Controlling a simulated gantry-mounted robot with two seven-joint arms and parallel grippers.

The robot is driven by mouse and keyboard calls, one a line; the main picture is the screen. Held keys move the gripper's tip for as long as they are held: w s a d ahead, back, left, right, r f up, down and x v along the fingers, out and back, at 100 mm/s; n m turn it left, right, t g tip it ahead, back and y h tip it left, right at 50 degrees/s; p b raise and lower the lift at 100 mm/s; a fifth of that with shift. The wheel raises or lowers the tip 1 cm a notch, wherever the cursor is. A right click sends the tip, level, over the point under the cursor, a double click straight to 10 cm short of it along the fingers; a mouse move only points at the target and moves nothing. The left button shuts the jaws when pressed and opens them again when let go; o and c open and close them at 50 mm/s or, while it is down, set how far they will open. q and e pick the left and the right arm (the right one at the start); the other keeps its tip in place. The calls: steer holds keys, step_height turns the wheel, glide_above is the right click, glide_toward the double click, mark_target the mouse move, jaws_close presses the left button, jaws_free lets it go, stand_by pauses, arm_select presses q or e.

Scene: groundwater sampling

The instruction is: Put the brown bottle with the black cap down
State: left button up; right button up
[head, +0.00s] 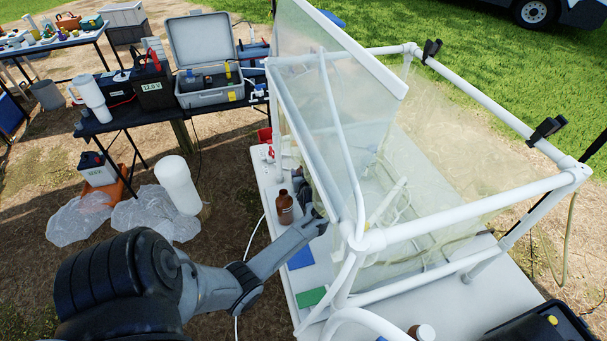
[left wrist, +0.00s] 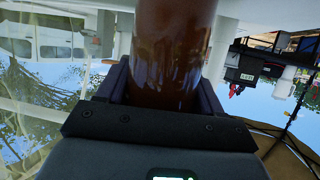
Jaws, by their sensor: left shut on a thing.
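My left gripper (head: 314,212) is at the near left side of the clear-sheeted frame, low over the white table (head: 268,180). In the left wrist view it is shut on a brown glossy bottle (left wrist: 172,50), which sits between both fingers. The bottle's cap is out of that view. In the head view the hand and sheeting partly cover the grip. A brown bottle (head: 284,208) shows just left of the hand; I cannot tell whether it is the held one. My right gripper is not in view.
A white pipe frame (head: 470,222) with clear sheeting stands on the table. A blue pad (head: 300,258) and a green pad (head: 311,297) lie near the left edge. A white-capped brown bottle (head: 421,332) is at the bottom. A red item (head: 265,135) is near the far corner.

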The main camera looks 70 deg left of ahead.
arm_select(q)
steer(key=o, duration=0.9)
steer(key=shift+f, duration=0.2)
steer(key=o, duration=0.4)
steer(key=shift+r, duration=0.1)
steer(key=shift+d+r, duration=0.15)
steer(key=shift+r, duration=0.1)
steer(key=p+v, duration=0.2)
steer(key=v, duration=0.9)
steer(key=shift+s+d+r+p, duration=0.1)
steer(key=shift+s+d+p, duration=0.05)
steer(key=shift+d+p, duration=0.2)
